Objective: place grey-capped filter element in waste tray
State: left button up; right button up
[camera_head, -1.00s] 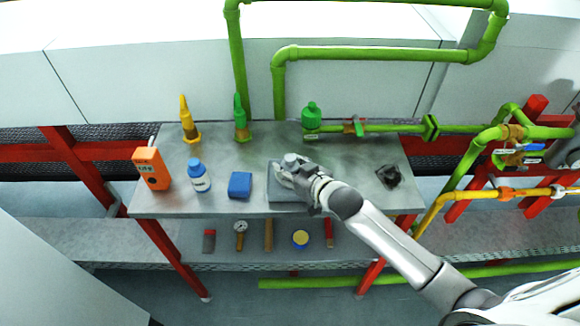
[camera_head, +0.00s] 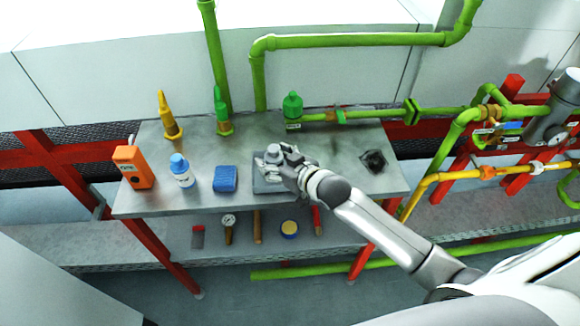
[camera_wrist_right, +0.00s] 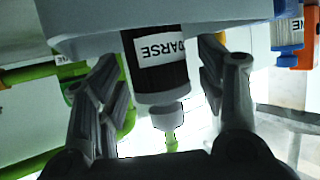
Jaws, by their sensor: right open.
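The grey-capped filter element (camera_wrist_right: 160,70) has a black body with a white label reading "ARSE", the rest turned out of sight. Its grey cap (camera_wrist_right: 168,115) points away from the grey tray (camera_wrist_right: 75,20), and its other end meets the tray; the wrist picture looks upside down. In the head view the tray (camera_head: 262,187) is on the bench, and the cap (camera_head: 272,150) shows beside my right gripper (camera_head: 278,162). My right gripper (camera_wrist_right: 165,90) is open, a finger on each side of the element with gaps visible. My left gripper is not in view.
On the bench (camera_head: 335,175) stand an orange meter (camera_head: 134,167), a blue-capped bottle (camera_head: 182,172) and a blue sponge (camera_head: 225,179), left of the tray. A dark square fitting (camera_head: 374,161) lies right. Green pipes (camera_head: 360,40) run behind. Tools lie on the lower shelf.

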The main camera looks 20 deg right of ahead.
jog(key=b+v, duration=0.1)
jog(key=v, duration=1)
